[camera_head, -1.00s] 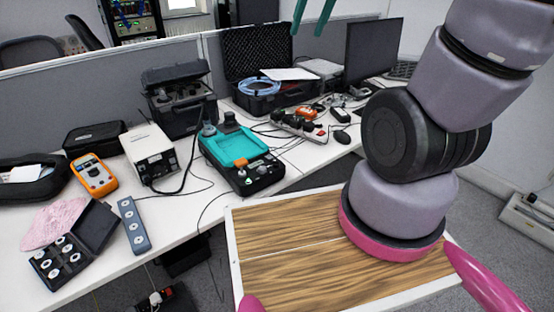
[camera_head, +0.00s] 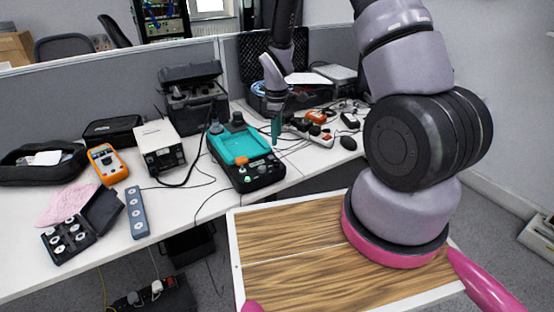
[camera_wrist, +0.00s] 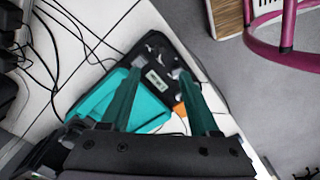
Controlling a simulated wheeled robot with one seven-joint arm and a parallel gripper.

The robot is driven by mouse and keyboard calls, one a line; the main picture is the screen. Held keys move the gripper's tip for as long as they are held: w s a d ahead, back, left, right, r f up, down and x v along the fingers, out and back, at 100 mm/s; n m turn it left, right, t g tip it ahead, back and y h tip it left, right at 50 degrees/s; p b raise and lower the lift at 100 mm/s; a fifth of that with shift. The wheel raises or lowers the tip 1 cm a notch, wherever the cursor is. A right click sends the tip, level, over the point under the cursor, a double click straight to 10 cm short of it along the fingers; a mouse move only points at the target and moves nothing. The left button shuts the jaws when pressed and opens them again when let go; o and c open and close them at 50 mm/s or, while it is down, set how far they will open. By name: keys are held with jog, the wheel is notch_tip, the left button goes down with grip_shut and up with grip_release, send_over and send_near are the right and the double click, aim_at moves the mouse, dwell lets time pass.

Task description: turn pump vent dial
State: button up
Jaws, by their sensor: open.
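The pump (camera_head: 242,150) is a black unit with a teal tray on top, standing on the white desk. Its black front panel (camera_head: 260,172) carries a small display and several small knobs; which one is the vent dial I cannot tell. An orange part (camera_head: 241,161) sits at the tray's corner. My gripper (camera_head: 276,132) points down beside the pump's right side, above it. In the wrist view my gripper (camera_wrist: 159,76) is open and empty, its teal fingers seen over the pump (camera_wrist: 162,62). The fingers hide part of the panel.
A white box-shaped instrument (camera_head: 159,146) and an orange multimeter (camera_head: 107,163) stand to the left. A power strip (camera_head: 310,131) and cables lie to the right. An open black case (camera_head: 194,102) stands behind. Cables run around the pump.

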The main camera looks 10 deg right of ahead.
aim_at(277, 164)
notch_tip(277, 164, down, 10)
jog(key=shift+f, duration=0.25)
dwell(0.3)
grip_shut()
